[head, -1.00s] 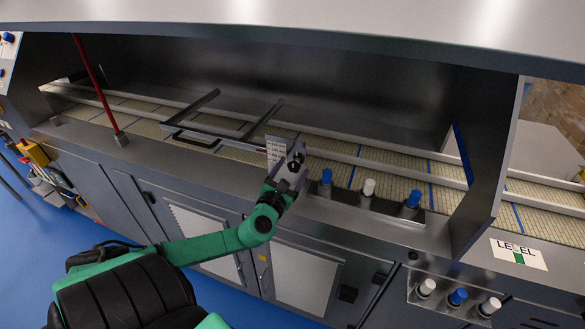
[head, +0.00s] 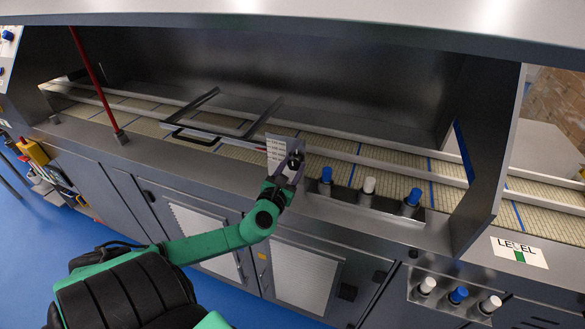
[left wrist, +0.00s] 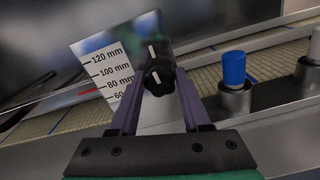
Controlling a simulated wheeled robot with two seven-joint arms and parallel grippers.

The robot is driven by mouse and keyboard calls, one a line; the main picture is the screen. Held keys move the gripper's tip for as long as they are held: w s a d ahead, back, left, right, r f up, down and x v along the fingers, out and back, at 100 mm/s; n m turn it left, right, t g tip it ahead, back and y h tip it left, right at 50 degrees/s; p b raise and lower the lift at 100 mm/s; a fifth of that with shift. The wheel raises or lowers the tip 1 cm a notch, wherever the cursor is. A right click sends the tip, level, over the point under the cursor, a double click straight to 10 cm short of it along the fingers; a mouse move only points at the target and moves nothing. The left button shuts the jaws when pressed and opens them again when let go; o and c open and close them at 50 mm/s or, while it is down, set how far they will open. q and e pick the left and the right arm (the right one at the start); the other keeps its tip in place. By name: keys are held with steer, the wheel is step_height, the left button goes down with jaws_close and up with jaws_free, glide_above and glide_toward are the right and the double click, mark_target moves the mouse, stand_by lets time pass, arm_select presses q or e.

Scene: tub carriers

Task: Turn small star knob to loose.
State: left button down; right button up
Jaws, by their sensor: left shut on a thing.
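The small star knob (left wrist: 158,77) is black with a white line on its face. It sits at the front of an upright metal plate (left wrist: 160,28) with a millimetre scale. In the left wrist view the two purple fingers of my left gripper (left wrist: 158,84) are on either side of the knob, shut on it. The knob's white line looks nearly upright, in line with a white mark on the plate above it. In the head view my left gripper (head: 292,172) reaches the plate (head: 281,149) and partly hides the knob. My right gripper is not in view.
Blue and white capped posts (head: 369,186) stand on the ledge to the right of the plate. A dark frame with a handle (head: 215,121) lies over the mesh conveyor behind. A red rod (head: 92,80) stands at the left. A steel hood hangs over the front.

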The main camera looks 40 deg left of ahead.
arm_select(q)
steer(key=n+b, duration=0.2)
steer(key=n, duration=0.2)
steer(key=shift+a+f, duration=0.1)
steer(key=n+b, duration=0.2)
steer(key=n, duration=0.2)
steer(key=shift+n, duration=0.3)
steer(key=n+b, duration=0.1)
steer(key=n, duration=0.2)
steer(key=shift+s+a+n, duration=0.1)
steer(key=shift+n, duration=0.2)
steer(key=n, duration=0.3)
steer(key=shift+n, duration=0.3)
steer(key=n, duration=0.2)
steer(key=shift+n, duration=0.4)
steer(key=n, duration=0.3)
steer(key=shift+n, duration=0.3)
steer(key=n, duration=0.3)
steer(key=shift+p, duration=0.4)
steer(key=shift+f+n+p, duration=0.15)
steer(key=shift+n+p, duration=0.35)
steer(key=shift+n, duration=1.6)
